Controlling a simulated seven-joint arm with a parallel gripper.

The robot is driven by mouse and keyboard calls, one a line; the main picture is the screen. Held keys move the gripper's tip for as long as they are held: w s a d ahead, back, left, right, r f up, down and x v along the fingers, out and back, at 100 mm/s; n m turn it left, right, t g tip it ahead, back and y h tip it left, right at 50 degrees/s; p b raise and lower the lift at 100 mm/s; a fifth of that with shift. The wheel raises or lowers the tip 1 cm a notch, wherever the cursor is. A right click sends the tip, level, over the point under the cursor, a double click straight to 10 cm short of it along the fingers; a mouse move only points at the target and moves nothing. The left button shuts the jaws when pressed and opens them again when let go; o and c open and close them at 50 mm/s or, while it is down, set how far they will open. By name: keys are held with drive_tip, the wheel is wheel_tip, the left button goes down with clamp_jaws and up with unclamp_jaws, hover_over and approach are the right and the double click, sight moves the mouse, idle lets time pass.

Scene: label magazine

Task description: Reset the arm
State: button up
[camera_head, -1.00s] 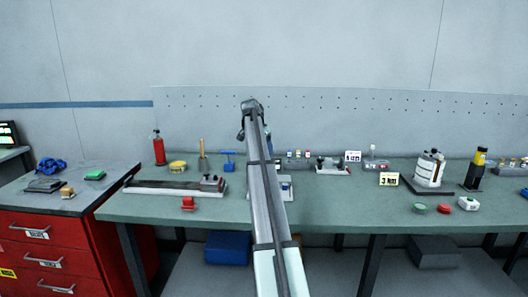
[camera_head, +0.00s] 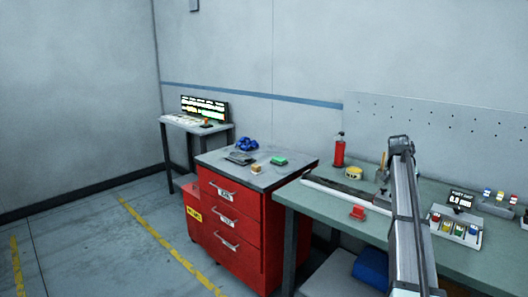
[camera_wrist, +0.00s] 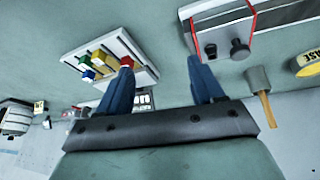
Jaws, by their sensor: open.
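My gripper (camera_wrist: 160,64) shows in the wrist view with its two blue fingers spread apart and nothing between them. It is above the green workbench (camera_head: 340,212). In the wrist view the white tray with small coloured blocks (camera_wrist: 148,72) lies beyond the left finger, and a long fixture with a dark knob (camera_wrist: 240,48) lies beyond the right finger. In the head view my arm rises at the right, and the jaws are hidden behind it.
A red drawer cabinet (camera_head: 235,225) stands left of the bench, with a console table (camera_head: 180,122) farther back. The floor at left is clear.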

drive_tip(key=s+a+f+n, duration=0.1)
drive_tip(key=a+f+n, duration=0.25)
drive_tip(key=a, duration=0.65)
drive_tip(key=s+a+f+n, duration=0.2)
drive_tip(key=a+f, duration=0.2)
drive_tip(key=a, duration=0.6)
drive_tip(key=s+a+f+n+g+y, duration=0.1)
drive_tip(key=s+a+f, duration=0.25)
drive_tip(key=f, duration=0.65)
drive_tip(key=s+a+f+n+g, duration=0.1)
drive_tip(key=s+a+f, duration=0.3)
drive_tip(key=f, duration=0.7)
drive_tip(key=s+a+f+n+y, duration=0.1)
drive_tip(key=s+a+f, duration=0.1)
drive_tip(key=s+f, duration=0.6)
drive_tip(key=s+a+f+n+g+y, duration=0.15)
drive_tip(key=s+a+f, duration=0.25)
drive_tip(key=s+f, duration=0.9)
drive_tip(key=s+a+f+n+g, duration=0.1)
drive_tip(key=s+a+f+g, duration=0.25)
drive_tip(key=s+f, duration=0.85)
drive_tip(key=s+a+f+g, duration=0.1)
drive_tip(key=s+a, duration=0.2)
drive_tip(key=s, duration=1.4)
drive_tip(key=shift+n+g+y, duration=0.3)
drive_tip(key=shift+y, duration=0.15)
drive_tip(key=shift+a, duration=0.1)
